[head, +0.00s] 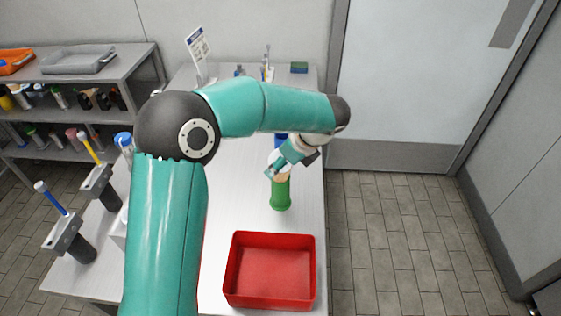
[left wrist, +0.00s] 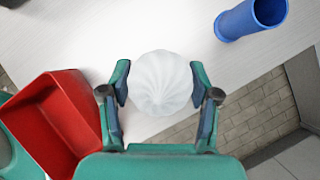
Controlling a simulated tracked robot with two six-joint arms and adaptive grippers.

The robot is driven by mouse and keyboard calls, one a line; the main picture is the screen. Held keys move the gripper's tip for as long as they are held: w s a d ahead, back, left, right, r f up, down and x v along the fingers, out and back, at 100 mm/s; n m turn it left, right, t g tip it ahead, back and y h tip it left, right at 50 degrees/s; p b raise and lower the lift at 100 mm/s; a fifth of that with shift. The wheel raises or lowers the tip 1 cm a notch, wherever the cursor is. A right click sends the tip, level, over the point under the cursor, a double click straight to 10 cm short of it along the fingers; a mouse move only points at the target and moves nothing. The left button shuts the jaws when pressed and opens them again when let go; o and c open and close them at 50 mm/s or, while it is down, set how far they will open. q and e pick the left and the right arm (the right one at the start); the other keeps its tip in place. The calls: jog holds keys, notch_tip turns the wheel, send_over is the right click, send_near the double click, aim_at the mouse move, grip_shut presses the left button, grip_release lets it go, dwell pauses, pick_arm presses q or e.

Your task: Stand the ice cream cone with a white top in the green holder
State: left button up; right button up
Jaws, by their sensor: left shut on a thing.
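The green holder (head: 281,195) stands upright on the table, behind the red bin. A tan bit of the cone (head: 282,178) shows right at the holder's mouth; I cannot tell how deep it sits. In the left wrist view the cone's white swirled top (left wrist: 160,82) is between the fingers of my left gripper (left wrist: 160,94), which is shut on the cone. The green holder is hidden in the wrist view. My right gripper is not in view.
A red bin (head: 233,270) stands in front of the green holder. A blue holder (left wrist: 235,24) stands near the table's right edge, mostly hidden by my arm in the head view. Dark stands with tools (head: 72,240) are at left. A sign (head: 198,45) stands at the back.

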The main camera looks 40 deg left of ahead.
pick_arm(q)
jog(key=shift+f, duration=0.2)
jog(key=o, duration=0.9)
jog(key=shift+r, duration=0.1)
jog(key=shift+d, duration=0.1)
jog(key=v, duration=1.2)
